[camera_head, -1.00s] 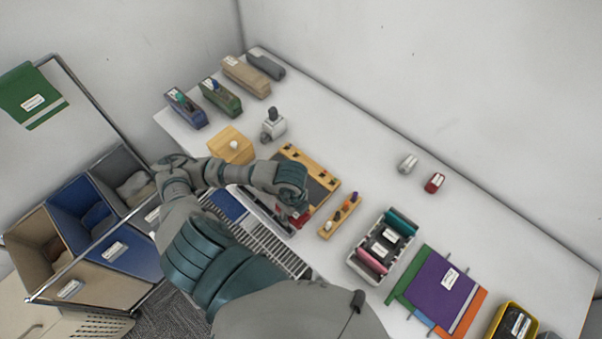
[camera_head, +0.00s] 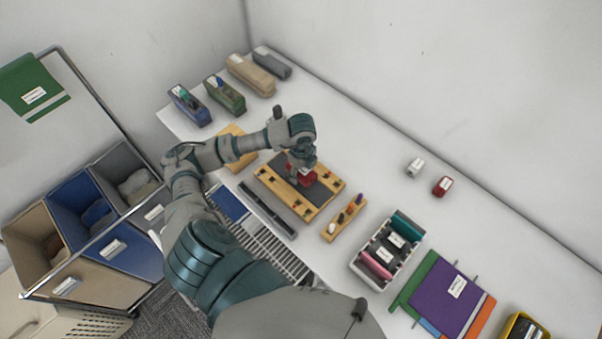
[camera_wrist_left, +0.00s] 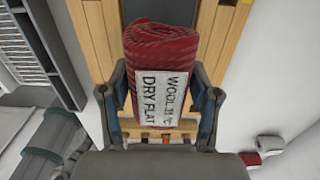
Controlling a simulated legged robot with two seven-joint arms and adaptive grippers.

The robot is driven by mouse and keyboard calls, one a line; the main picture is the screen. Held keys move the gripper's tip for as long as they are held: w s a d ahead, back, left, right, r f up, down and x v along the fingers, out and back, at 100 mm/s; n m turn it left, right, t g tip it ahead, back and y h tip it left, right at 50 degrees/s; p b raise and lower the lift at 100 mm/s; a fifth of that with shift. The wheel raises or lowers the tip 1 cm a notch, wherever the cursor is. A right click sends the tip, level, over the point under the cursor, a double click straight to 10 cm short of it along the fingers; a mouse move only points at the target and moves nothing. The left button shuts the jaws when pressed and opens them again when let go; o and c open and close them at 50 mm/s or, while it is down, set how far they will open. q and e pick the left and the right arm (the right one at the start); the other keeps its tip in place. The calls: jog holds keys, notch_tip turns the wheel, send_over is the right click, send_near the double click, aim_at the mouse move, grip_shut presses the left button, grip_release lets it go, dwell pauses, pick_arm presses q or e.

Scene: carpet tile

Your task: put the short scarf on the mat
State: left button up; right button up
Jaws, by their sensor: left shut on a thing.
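A rolled red knitted scarf (camera_wrist_left: 162,62) with a white label reading wool and dry flat is between the fingers of my left gripper (camera_wrist_left: 160,110). In the head view my left gripper (camera_head: 302,160) is shut on this scarf (camera_head: 309,178), over the wooden-railed board. The dark grey mat (camera_head: 319,193) lies between the board's two rails. The scarf and gripper hide part of the mat. I cannot tell whether the scarf touches it. My right gripper is not in view.
A narrow dark tray (camera_head: 267,209) lies in front of the board. A wooden peg strip (camera_head: 344,218) and a bin of rolls (camera_head: 357,268) stand to the right. A wooden box (camera_head: 238,158) is at the left.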

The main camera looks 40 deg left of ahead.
pick_arm(q)
jog(key=shift+s+f, duration=0.1)
jog(key=shift+f, duration=0.65)
jog(key=shift+a+f, duration=0.15)
jog(key=shift+f, duration=0.2)
jog(key=shift+a+f, duration=0.1)
jog(key=shift+a, duration=0.1)
jog(key=o, duration=1.3)
jog(key=shift+a+f, duration=0.15)
jog(key=shift+a, duration=0.25)
jog(key=shift+c, duration=0.2)
jog(key=shift+d, duration=0.4)
jog(key=shift+d+r, duration=0.1)
jog(key=shift+r, duration=0.35)
jog(key=r, duration=1)
jog(key=shift+a+r+b, duration=0.25)
jog(key=shift+a+b, duration=0.05)
jog(key=shift+a, duration=0.05)
jog(key=shift+d+r, duration=0.1)
jog(key=shift+r, duration=0.3)
jog(key=shift+d, duration=0.2)
